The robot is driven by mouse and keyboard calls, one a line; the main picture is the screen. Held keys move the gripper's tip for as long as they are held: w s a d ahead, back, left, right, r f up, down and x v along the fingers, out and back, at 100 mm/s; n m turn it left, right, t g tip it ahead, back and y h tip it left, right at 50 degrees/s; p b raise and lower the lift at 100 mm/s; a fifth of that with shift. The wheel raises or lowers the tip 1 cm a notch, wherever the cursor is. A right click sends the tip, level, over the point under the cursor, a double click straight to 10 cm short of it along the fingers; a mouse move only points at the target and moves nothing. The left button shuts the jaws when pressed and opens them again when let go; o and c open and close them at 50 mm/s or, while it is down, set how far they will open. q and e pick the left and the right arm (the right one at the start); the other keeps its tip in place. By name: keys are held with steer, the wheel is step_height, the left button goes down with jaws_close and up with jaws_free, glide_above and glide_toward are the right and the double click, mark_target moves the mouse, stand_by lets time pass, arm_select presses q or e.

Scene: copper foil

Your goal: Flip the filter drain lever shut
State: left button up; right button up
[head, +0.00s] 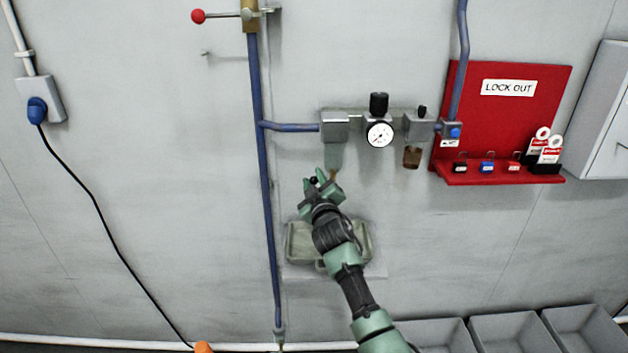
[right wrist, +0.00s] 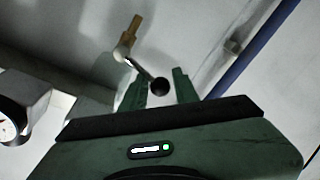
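The filter (head: 335,126) is on the wall, with its bowl (head: 333,157) hanging below the blue pipe. In the right wrist view, the drain lever (right wrist: 142,69) is a thin arm with a black ball knob (right wrist: 159,86) beside a brass-coloured drain stem (right wrist: 131,38). My right gripper (head: 321,178) is just under the bowl and hides part of the drain in the head view. In the right wrist view, the right gripper (right wrist: 160,88) is open, with the knob between its fingertips and a small gap showing on the right side. My left gripper is not in view.
A pressure gauge (head: 380,134) and an amber bowl (head: 412,157) are to the right of the filter. A blue vertical pipe (head: 263,180) runs close on the left. A grey-green tray (head: 299,243) is behind my arm. A red lockout board (head: 515,110) is farther right.

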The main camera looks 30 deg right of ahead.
jaws_close()
steer(key=shift+f, duration=0.1)
steer(key=f+n, duration=0.2)
steer(key=n, duration=0.1)
steer(key=shift+a+g, duration=0.1)
steer(key=shift+g, duration=0.2)
jaws_free()
steer(key=shift+r, duration=0.1)
